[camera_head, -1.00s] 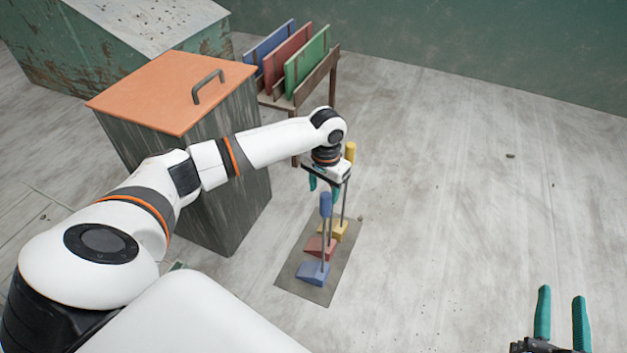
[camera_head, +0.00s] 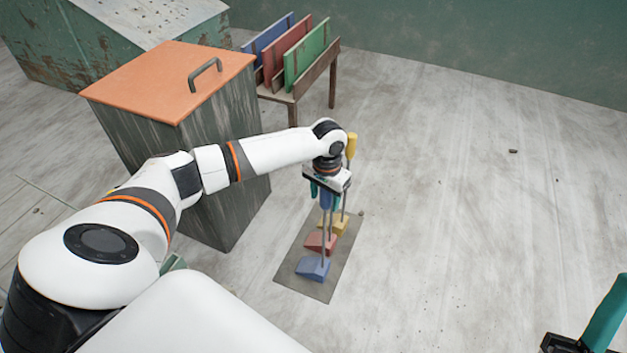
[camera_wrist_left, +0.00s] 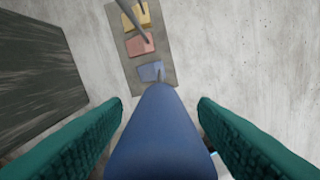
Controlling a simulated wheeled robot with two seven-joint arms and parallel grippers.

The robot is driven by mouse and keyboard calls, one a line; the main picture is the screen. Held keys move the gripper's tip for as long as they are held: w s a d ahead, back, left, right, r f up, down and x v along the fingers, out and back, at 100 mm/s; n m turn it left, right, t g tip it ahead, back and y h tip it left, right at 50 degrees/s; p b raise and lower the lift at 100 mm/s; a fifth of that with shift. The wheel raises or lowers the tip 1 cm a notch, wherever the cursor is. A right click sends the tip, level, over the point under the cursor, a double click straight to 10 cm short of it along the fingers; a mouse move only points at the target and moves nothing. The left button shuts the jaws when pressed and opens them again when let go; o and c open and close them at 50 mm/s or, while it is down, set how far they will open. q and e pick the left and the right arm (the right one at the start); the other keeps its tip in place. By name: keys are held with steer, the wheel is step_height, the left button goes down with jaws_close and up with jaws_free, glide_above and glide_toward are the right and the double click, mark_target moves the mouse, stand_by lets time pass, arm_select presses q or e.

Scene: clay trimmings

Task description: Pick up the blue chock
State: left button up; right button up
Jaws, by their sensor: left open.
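The blue chock (camera_head: 312,267) is a wedge at the near end of a dark mat (camera_head: 290,283). A thin rod rises from it to a blue handle (camera_head: 326,200). My left gripper (camera_head: 325,200) is open, pointing down over the handle's top. In the left wrist view the blue handle (camera_wrist_left: 160,140) stands between the two green fingers, with a gap on each side, and the blue wedge (camera_wrist_left: 150,71) lies below. My right gripper (camera_head: 590,335) shows only partly at the lower right corner; one green finger is visible and the rest is cut off.
A red chock (camera_head: 319,242) and a yellow chock (camera_head: 341,226) with a yellow handle (camera_head: 351,146) stand behind on the same mat. A bin with an orange lid (camera_head: 150,85) is left of the mat. A rack (camera_head: 320,75) holds coloured boards.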

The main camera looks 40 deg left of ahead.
arm_select(q)
steer(key=shift+f, duration=0.35)
steer(key=shift+c, duration=0.2)
steer(key=c, duration=0.9)
steer(key=shift+r, duration=0.1)
steer(key=shift+c, duration=0.3)
steer(key=shift+r, duration=0.1)
